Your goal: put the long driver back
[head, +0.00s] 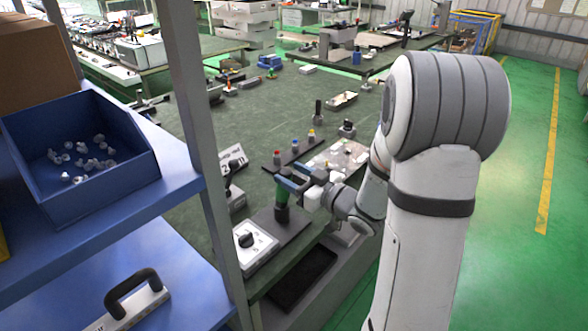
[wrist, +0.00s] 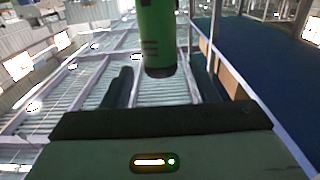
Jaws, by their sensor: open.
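The long driver, a green cylinder with a dark end (head: 282,196), stands upright on a dark plate (head: 296,219) near the bench's front edge. My gripper (head: 288,180) is at its upper part, with the blue-grey fingers beside it. In the wrist view the green driver body (wrist: 158,35) shows beyond and between the two dark fingers of my gripper (wrist: 160,88). The jaws are open, with a gap on each side of the driver. The driver's lowest end and its exact seat are hard to make out.
A white box with a black knob (head: 253,245) is just left of the plate. A rack with coloured knobs (head: 300,148) and a light tray of parts (head: 338,158) lie behind. A shelf post (head: 205,130) and a blue bin (head: 80,155) are at the left.

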